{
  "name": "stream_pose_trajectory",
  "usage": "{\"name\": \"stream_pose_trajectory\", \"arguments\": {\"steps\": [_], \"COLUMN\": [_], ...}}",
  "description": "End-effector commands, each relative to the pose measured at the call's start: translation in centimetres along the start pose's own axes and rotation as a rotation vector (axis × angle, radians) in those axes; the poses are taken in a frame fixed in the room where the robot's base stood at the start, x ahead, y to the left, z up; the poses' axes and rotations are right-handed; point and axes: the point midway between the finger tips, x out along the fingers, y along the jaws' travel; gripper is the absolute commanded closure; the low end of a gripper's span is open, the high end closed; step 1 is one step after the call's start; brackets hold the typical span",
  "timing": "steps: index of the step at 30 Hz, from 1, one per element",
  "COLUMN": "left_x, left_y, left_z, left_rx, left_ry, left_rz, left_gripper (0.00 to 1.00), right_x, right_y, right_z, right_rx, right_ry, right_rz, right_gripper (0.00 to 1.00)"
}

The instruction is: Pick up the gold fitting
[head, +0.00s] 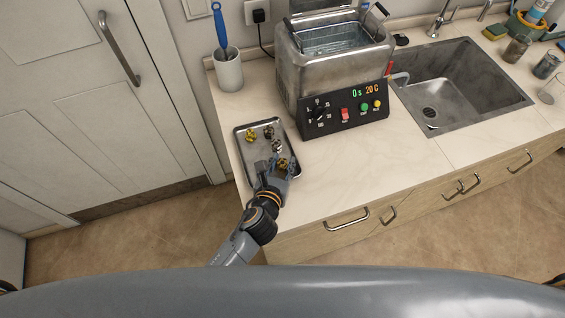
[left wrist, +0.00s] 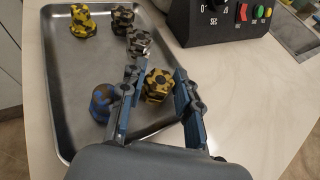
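A gold fitting with dark patches (left wrist: 158,84) stands between the two fingers of my left gripper (left wrist: 155,74) in the left wrist view. The fingers are spread, with the right finger visibly apart from it; I cannot tell whether the left finger touches it. In the head view my left gripper (head: 275,167) is over the near end of the metal tray (head: 247,160), partly hiding this fitting. A second gold fitting (left wrist: 85,20) stands at the tray's far left; it also shows in the head view (head: 251,134). My right gripper is not in view.
The tray also holds a dark fitting (left wrist: 122,17), a silvery one (left wrist: 139,42) and a blue one (left wrist: 102,101) just left of the left finger. The ultrasonic bath (head: 340,75) stands right behind the tray. Counter to the right is clear before the sink (head: 455,95).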

Motion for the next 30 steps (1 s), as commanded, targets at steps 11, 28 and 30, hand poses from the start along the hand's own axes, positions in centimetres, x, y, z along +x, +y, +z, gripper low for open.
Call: {"name": "stream_pose_trajectory", "arguments": {"steps": [11,28,30], "left_x": [0.0,-1.8,-3.3], "left_y": [0.0,0.7,1.9], "left_z": [0.0,3.6,4.9], "left_rx": [0.000,0.004,0.005], "left_ry": [0.000,-0.006,-0.005], "left_rz": [0.000,0.001,0.000], "left_gripper": [1.00,1.00,1.00], "right_x": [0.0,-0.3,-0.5], "right_y": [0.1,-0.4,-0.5], "right_z": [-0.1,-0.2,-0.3], "right_rx": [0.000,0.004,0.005], "right_ry": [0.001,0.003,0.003], "right_rz": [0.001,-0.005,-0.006], "right_gripper": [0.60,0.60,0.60]}}
